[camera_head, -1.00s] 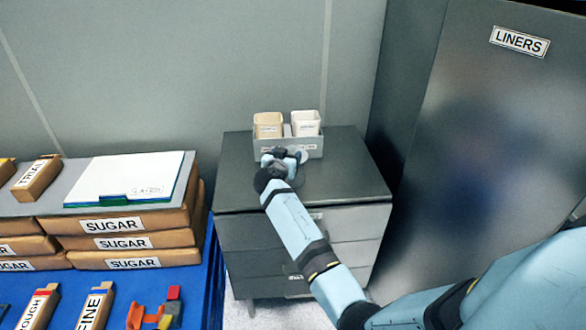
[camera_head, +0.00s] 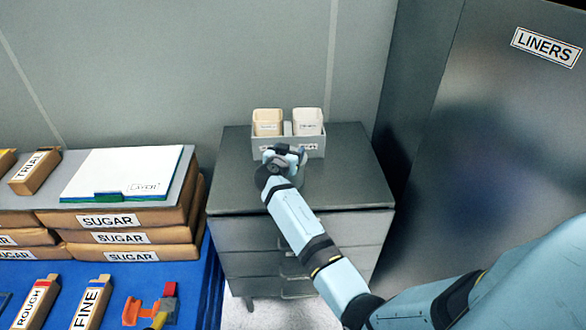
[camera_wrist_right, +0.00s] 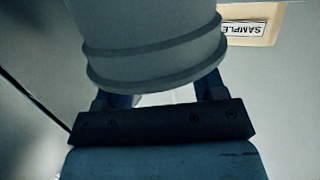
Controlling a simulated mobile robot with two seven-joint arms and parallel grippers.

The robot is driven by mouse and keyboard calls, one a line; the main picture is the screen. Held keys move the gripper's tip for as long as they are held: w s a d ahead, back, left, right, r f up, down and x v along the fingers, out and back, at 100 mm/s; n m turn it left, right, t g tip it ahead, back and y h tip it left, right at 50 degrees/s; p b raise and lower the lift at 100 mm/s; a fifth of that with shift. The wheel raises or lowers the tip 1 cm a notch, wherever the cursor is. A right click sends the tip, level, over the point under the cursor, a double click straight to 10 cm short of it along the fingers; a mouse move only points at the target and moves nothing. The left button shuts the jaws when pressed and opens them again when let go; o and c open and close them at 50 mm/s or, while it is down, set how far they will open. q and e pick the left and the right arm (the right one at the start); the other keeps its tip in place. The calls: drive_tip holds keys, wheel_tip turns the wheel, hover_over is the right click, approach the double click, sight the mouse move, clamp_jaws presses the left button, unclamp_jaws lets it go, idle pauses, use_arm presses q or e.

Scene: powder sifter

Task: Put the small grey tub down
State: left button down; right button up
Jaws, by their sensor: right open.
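The small grey tub (camera_wrist_right: 155,45) fills the upper middle of the right wrist view, with a ridged rim. In the head view the tub (camera_head: 299,176) is mostly hidden behind my right gripper, on top of the dark drawer cabinet (camera_head: 345,180). My right gripper (camera_head: 285,157) is open, with its fingers (camera_wrist_right: 160,97) on either side of the tub in the wrist view. Whether a finger touches it I cannot tell. My left gripper is not in view.
A grey caddy (camera_head: 316,147) with a tan container (camera_head: 267,122) and a white container (camera_head: 308,121) stands just behind the gripper. The cabinet top is bare to the right. A tall LINERS cabinet (camera_head: 480,130) stands right; stacked SUGAR packs (camera_head: 130,222) are left.

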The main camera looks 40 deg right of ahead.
drive_tip(key=shift+a, duration=0.1)
clamp_jaws()
drive_tip(key=shift+r, duration=0.1)
drive_tip(key=shift+r, duration=0.15)
